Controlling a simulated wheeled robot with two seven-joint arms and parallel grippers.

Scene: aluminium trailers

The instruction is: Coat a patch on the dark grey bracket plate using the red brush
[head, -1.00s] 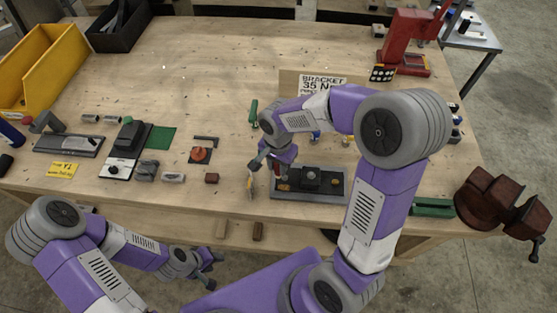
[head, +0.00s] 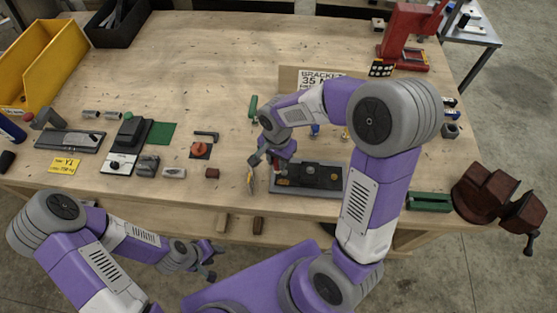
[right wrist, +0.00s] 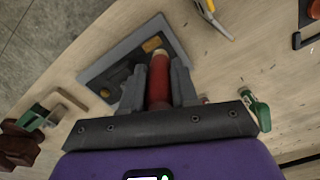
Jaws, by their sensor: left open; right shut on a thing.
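The dark grey bracket plate (head: 333,190) lies flat near the front edge of the bench, with small dark parts and a tan patch on it. It also shows in the right wrist view (right wrist: 100,70). My right gripper (head: 270,163) is at the plate's left end. In the right wrist view it is shut on the red brush (right wrist: 159,80), whose far end points at the plate beside the tan patch. My left gripper (head: 212,261) is open and empty, low in front of the bench.
A yellow-handled tool (head: 250,180) lies just left of the plate. A green-handled tool (head: 253,106) and a bracket sign (head: 318,77) are behind. A green block (head: 429,202) and a dark red vise (head: 487,189) stand right. The bench's back middle is clear.

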